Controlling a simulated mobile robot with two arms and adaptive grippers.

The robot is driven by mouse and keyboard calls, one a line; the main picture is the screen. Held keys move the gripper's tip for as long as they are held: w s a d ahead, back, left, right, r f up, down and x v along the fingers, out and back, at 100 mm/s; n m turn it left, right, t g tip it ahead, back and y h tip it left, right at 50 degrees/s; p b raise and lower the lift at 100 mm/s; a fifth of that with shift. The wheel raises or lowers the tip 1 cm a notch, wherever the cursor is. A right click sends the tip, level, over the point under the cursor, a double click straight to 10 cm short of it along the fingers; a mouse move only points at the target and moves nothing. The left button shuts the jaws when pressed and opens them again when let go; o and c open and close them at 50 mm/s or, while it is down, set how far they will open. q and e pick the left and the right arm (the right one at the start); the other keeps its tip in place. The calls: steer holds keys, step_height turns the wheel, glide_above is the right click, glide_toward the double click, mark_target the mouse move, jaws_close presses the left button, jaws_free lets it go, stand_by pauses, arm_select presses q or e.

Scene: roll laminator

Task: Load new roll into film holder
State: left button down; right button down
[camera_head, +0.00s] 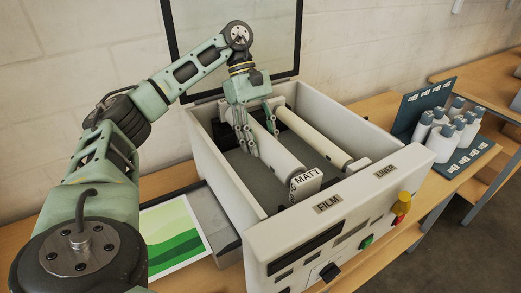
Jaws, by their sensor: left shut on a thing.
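The laminator (345,234) is an open pale box with a front panel. A white film roll (279,158) with a MATT tag (307,182) lies inside it, in line with the FILM label (327,204) on the front panel. My left gripper (259,137) reaches in from above and is shut on this roll, with a finger on either side. Whether the roll's ends sit in the film holder is hidden by the tag and the arm. A second pale roll (318,141) lies to its right, in line with the LINER label (385,170). My right gripper is out of view.
The machine's walls stand close around the rolls. A raised dark-framed lid (297,35) is behind. A sheet with green waves (172,237) lies at left. Red and green buttons are on the front panel.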

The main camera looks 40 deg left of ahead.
arm_select(q)
step_height(320, 180, down, 3)
steer(key=shift+r+p, duration=0.1)
steer(key=shift+p, duration=0.3)
steer(key=shift+f, duration=0.2)
steer(key=shift+f, duration=0.1)
steer(key=shift+f+b, duration=0.25)
steer(key=shift+b, duration=0.15)
steer(key=c, duration=0.9)
jaws_free()
steer(key=shift+s+d, duration=0.1)
steer(key=shift+c, duration=0.2)
